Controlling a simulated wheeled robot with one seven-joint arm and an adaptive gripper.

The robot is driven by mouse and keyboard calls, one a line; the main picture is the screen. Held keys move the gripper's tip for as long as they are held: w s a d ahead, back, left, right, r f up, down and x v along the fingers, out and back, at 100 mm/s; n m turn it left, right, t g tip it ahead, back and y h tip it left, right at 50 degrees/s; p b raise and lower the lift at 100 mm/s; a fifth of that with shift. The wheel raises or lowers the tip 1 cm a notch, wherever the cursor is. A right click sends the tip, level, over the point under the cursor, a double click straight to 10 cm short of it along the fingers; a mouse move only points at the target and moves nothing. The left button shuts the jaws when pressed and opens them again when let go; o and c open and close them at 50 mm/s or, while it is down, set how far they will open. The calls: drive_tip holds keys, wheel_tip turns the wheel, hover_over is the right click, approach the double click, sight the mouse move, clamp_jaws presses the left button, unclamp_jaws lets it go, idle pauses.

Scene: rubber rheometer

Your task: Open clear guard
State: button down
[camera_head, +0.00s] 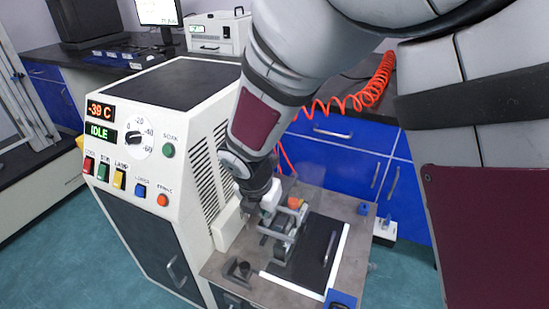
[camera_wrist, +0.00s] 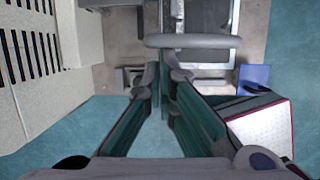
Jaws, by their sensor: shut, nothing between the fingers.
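In the wrist view, part of the pale frame (camera_wrist: 205,66) shows at the top. In the wrist view my fingers (camera_wrist: 163,72) are together with nothing held. A grey rounded bar crosses just beyond them; I cannot tell what it belongs to. My arm hides part of the bench.
The white rheometer cabinet (camera_head: 150,130) stands close on the left and reads -39 C and IDLE. A small dark clamp (camera_head: 238,268) sits at the bench's front left. Blue blocks (camera_head: 341,299) stand at its edges. A red coiled hose (camera_head: 372,90) hangs behind.

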drive_tip(key=shift+w+f, duration=0.15)
drive_tip(key=shift+f, duration=0.3)
drive_tip(key=shift+r, duration=0.2)
